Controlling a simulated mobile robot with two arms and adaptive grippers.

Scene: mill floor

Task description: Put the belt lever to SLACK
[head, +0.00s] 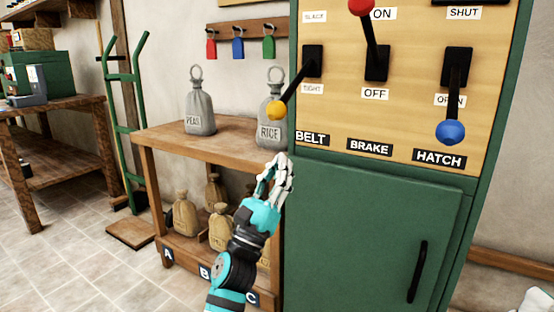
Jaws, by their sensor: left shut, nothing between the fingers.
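The belt lever (293,88) is a black handle with a yellow knob (277,110), on the left of the wooden panel above the BELT label (311,139). It slants down and left from its black mount (313,61), toward the TIGHT label (313,89). The SLACK label (314,17) is above the mount. My left gripper (281,160) is shut and empty, fingers pointing up, below the yellow knob and apart from it in the picture.
The brake lever (369,35) with a red knob points up at ON; the hatch lever (453,90) with a blue knob points down at OPEN. A green cabinet (370,230) stands below.

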